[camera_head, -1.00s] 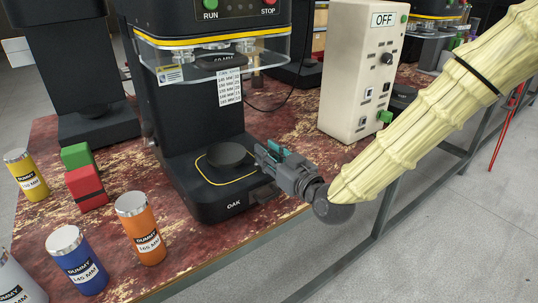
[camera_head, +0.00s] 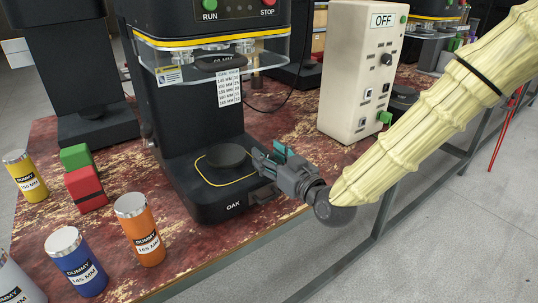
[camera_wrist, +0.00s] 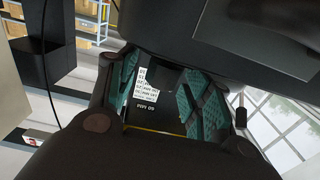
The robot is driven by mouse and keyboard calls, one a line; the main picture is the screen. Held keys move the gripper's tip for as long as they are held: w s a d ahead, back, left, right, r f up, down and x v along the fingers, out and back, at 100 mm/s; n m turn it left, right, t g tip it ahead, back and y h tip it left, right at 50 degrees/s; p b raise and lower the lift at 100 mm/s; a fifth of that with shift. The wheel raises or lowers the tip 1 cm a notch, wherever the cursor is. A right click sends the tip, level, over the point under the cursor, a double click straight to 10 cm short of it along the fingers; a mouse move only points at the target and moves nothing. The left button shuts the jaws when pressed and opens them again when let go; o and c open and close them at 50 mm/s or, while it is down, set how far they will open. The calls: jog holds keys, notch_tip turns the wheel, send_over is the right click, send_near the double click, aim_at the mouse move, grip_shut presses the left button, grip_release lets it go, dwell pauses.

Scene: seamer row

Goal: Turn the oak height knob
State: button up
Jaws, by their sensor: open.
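The black seamer marked OAK (camera_head: 234,206) stands in the middle of the table, with a round black plate (camera_head: 226,156) on its base and a clear guard above. My gripper (camera_head: 268,157) is at the right of its base, with the jaws open towards the machine. In the wrist view, the teal pads of my gripper (camera_wrist: 166,95) stand apart with nothing held between them. The white label sheet (camera_wrist: 149,83) of a machine shows beyond them. I cannot make out the height knob in either view; it may be hidden behind my gripper or the machine.
A cream control box (camera_head: 352,75) reading OFF stands to the right, close behind my arm. Orange (camera_head: 140,232), blue (camera_head: 77,265) and yellow (camera_head: 25,178) dummy cans, plus a red block (camera_head: 86,190) and a green block (camera_head: 76,158), stand to the left. The table edge runs below my gripper.

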aim_at(273, 157)
jog(key=v, duration=0.7)
